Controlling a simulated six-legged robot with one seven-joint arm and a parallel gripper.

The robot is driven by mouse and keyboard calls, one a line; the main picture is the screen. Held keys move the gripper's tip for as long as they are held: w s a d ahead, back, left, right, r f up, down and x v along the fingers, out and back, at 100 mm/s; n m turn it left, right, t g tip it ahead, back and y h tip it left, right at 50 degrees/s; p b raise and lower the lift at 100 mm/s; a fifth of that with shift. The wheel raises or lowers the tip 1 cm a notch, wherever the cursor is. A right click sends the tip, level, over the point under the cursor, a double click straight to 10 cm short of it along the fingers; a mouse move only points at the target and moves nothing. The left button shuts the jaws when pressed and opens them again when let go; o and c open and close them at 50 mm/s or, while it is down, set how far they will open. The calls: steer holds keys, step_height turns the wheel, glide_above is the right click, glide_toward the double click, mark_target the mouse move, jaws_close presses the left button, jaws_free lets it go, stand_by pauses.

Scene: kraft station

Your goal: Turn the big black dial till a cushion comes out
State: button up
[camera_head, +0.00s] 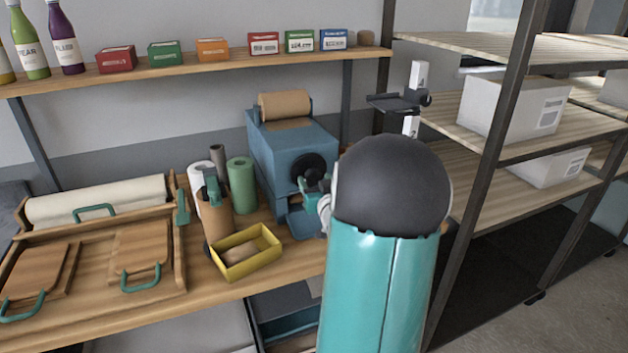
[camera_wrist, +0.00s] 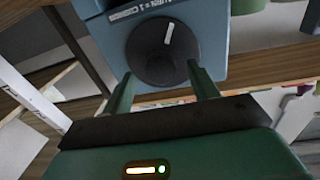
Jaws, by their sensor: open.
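The blue-grey cushion machine (camera_head: 283,148) stands on the bench with a brown paper roll (camera_head: 285,105) on top. Its big black dial (camera_head: 308,171) is on the side facing my arm. In the wrist view the dial (camera_wrist: 163,50) shows a white mark at its upper right and a round knob low on its face. My gripper (camera_head: 316,186) is at the dial, and in the wrist view its green fingers (camera_wrist: 158,80) are spread, one either side of the dial's lower part. I cannot tell whether they touch it. No cushion shows at the machine's blue outlet.
A yellow tray (camera_head: 246,252) holding a brown item stands left of the machine. A green roll (camera_head: 240,183) and other rolls stand behind it. Wooden boards with green handles lie at the left. A metal shelf rack with white boxes (camera_head: 514,108) stands at the right.

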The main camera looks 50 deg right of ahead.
steer(key=shift+x, duration=0.85)
steer(key=shift+a, duration=0.1)
steer(key=c, duration=1)
steer(key=shift+m, duration=0.3)
steer(key=m, duration=0.4)
steer(key=shift+y, duration=0.3)
steer(key=m, duration=0.5)
steer(key=m+y, duration=0.1)
steer(key=m, duration=0.3)
steer(key=shift+m, duration=0.3)
steer(key=m, duration=0.4)
steer(key=shift+s+y, duration=0.1)
steer(key=shift+y, duration=0.2)
steer(key=shift+m, duration=0.3)
